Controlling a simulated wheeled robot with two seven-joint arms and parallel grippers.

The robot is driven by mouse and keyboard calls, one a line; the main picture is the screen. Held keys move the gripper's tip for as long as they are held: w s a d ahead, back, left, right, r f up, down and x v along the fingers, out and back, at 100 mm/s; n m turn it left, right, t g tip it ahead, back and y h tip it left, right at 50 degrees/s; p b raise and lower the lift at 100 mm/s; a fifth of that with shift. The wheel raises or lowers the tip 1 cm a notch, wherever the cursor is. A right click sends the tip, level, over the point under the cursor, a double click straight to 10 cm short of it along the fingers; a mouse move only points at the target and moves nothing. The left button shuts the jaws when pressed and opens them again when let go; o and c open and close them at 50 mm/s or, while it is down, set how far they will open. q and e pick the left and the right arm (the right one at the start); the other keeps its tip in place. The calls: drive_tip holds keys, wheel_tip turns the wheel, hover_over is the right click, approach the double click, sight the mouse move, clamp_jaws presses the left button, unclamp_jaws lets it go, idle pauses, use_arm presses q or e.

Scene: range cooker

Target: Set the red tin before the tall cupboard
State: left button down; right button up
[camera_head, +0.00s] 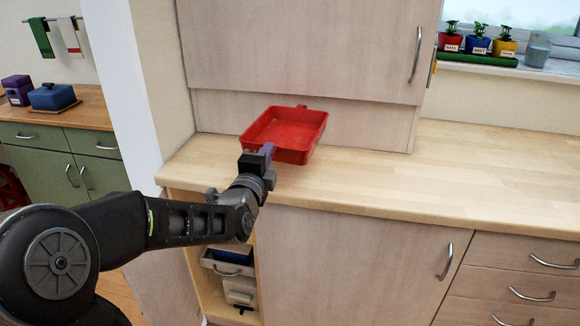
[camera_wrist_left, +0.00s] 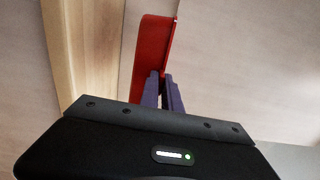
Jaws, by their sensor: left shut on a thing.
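The red tin (camera_head: 287,131) is a shallow, open rectangular tray with a small tab at its far side. It shows at the counter in front of the tall cupboard (camera_head: 300,45). My left gripper (camera_head: 268,150) is shut on its near edge. In the left wrist view the fingers (camera_wrist_left: 164,88) meet the red tin (camera_wrist_left: 152,50), which shows edge-on. I cannot tell whether the tin rests on the worktop or is held just above it. My right gripper is not in view.
The wooden worktop (camera_head: 460,170) is clear to the right. Potted plants (camera_head: 480,42) stand on the windowsill at the upper right. A white wall end (camera_head: 125,90) stands to the left of the cupboard. Drawers and a door with handles lie below the worktop.

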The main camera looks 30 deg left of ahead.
use_arm(q)
drive_tip(key=shift+s+r, duration=0.15)
wheel_tip(320, 180, down, 6)
drive_tip(key=shift+f, duration=0.2)
wheel_tip(320, 180, down, 4)
drive_tip(key=shift+r, duration=0.15)
idle(0.5)
drive_tip(key=shift+b, duration=0.4)
drive_tip(key=c, duration=1.6)
unclamp_jaws()
drive_tip(key=shift+f, duration=0.2)
drive_tip(key=shift+o, duration=0.2)
